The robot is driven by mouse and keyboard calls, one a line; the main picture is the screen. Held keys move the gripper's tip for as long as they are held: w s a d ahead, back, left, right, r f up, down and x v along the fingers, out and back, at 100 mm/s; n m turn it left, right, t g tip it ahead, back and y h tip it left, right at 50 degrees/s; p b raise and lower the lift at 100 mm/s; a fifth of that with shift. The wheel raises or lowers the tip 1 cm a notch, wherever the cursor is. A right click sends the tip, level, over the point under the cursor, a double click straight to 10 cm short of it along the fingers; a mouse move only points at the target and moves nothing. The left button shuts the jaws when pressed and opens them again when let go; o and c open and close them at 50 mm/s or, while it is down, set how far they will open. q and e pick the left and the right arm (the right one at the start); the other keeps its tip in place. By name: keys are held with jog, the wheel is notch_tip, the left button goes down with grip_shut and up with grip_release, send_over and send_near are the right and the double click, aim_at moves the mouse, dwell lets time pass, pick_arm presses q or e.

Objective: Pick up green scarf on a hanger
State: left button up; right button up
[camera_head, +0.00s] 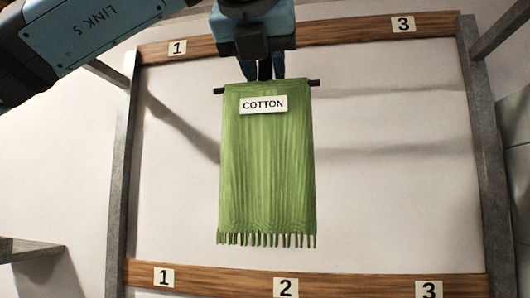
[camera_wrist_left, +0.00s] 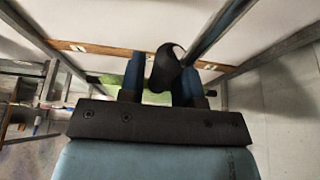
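The green scarf (camera_head: 267,170) hangs straight down from a dark hanger bar (camera_head: 219,91), with a white COTTON label near its top and a fringe below. My left gripper (camera_head: 265,72) comes down from above, its two blue fingers on either side of the hanger's black stem. In the left wrist view, the black hanger hook (camera_wrist_left: 163,70) fills the gap between the fingers, so the left gripper (camera_wrist_left: 161,75) looks shut on it. A strip of the green scarf (camera_wrist_left: 111,79) shows behind the fingers there. My right gripper is in neither view.
The rack has an upper wooden rail (camera_head: 350,29) and a lower wooden rail (camera_head: 225,277) with numbered tags. Grey posts stand at the left (camera_head: 120,170) and right (camera_head: 487,150). The space beside the scarf is clear, with a pale wall behind.

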pick_arm(q)
jog(key=shift+w, duration=0.1)
grip_shut()
